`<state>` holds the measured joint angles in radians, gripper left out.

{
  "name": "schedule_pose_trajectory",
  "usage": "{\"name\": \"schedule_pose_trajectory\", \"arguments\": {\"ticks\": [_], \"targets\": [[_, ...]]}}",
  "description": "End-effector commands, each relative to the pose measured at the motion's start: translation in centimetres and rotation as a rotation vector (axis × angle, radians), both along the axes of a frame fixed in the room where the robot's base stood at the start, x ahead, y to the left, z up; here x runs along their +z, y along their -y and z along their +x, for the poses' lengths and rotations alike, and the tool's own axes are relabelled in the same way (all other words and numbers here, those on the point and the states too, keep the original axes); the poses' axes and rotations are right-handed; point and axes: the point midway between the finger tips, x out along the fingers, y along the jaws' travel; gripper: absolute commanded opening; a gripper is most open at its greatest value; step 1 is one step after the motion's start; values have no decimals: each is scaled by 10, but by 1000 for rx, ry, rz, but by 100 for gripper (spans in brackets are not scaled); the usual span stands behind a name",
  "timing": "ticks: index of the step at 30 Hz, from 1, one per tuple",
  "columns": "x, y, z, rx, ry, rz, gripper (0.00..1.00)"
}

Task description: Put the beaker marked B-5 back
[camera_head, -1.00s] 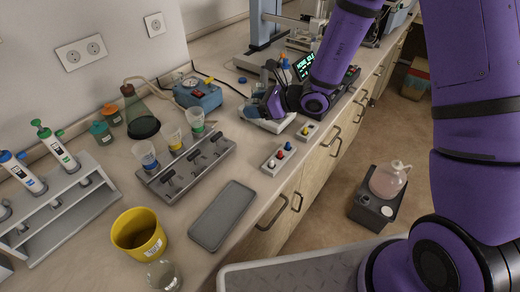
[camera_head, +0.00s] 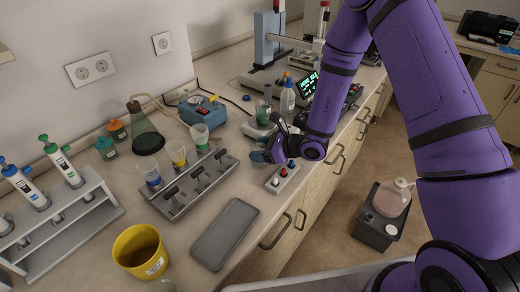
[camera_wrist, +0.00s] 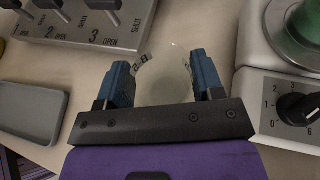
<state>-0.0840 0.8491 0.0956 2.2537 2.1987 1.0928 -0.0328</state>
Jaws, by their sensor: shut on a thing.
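My gripper (camera_head: 264,152) is low over the bench, between the valve block and the stirrer. In the wrist view, my gripper (camera_wrist: 165,84) is shut on a clear glass beaker (camera_wrist: 168,70), with one blue finger on each side. Dark printed marks sit on the beaker's left side; a B seems to show, but I cannot read the whole mark. In the head view the held beaker is hardly visible behind the fingers. I cannot tell whether its base touches the bench.
The stirrer (camera_head: 252,130) carries a vessel with green contents (camera_head: 263,112); its knob (camera_wrist: 297,108) is close right in the wrist view. The valve block (camera_head: 193,185) holds several cups. A grey tray (camera_head: 224,234), yellow pot (camera_head: 139,252) and button box (camera_head: 283,177) stand nearby.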

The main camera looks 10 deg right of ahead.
Motion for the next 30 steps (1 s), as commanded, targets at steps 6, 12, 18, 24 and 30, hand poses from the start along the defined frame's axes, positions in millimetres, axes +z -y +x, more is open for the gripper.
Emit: {"name": "schedule_pose_trajectory", "arguments": {"ticks": [6, 12, 18, 24, 30], "targets": [[0, 0, 0, -1, 2, 0, 36], [-3, 0, 0, 0, 2, 0, 70], [-3, 0, 0, -1, 2, 0, 87], [-1, 0, 0, -1, 2, 0, 87], [9, 19, -8, -4, 2, 0, 87]]}}
